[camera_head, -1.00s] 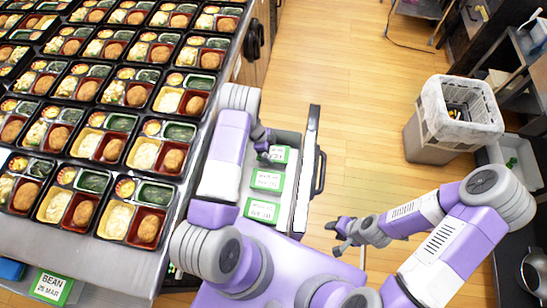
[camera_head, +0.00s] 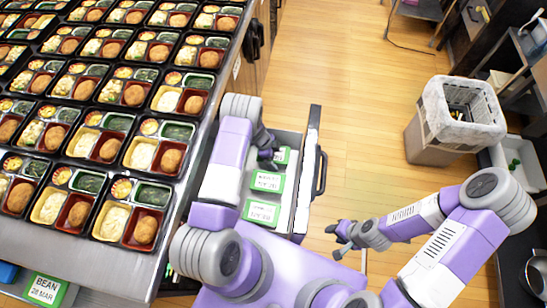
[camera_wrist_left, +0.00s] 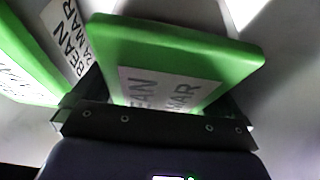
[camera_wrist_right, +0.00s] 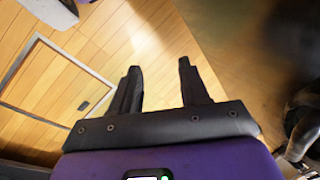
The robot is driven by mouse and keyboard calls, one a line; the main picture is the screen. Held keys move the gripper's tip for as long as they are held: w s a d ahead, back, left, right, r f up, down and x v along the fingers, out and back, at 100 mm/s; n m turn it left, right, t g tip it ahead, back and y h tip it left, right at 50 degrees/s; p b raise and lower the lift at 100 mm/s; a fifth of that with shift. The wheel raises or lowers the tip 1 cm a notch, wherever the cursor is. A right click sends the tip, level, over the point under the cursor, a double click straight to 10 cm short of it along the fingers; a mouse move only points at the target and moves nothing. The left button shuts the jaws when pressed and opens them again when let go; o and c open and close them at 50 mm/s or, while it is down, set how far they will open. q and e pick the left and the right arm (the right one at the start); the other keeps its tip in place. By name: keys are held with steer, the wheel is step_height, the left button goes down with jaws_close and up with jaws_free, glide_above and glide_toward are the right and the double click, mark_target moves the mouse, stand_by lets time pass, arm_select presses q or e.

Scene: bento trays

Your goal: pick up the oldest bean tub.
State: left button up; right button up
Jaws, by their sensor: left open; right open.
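An open drawer holds several green-lidded bean tubs in a row in the head view: a near tub (camera_head: 261,212), a middle tub (camera_head: 267,181) and a far tub (camera_head: 283,156), partly hidden by my left gripper (camera_head: 270,153). My left gripper is open, down at the far tub. In the left wrist view a green tub (camera_wrist_left: 180,50) lies right before the jaws, its label reading BEAN and MAR, day hidden; the fingertips are hidden. Another BEAN tub (camera_head: 45,288) sits at lower left, its date seemingly 28 MAR. My right gripper (camera_head: 338,238) is open and empty above the floor.
A steel counter (camera_head: 100,260) with many filled bento trays (camera_head: 130,220) fills the left. The drawer front (camera_head: 308,170) stands close right of the tubs. A grey bin (camera_head: 430,145) stands at right; wooden floor between is clear.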

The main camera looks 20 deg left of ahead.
arm_select(q)
steer(key=shift+f, duration=0.1)
steer(key=shift+c, duration=0.2)
steer(key=c, duration=0.9)
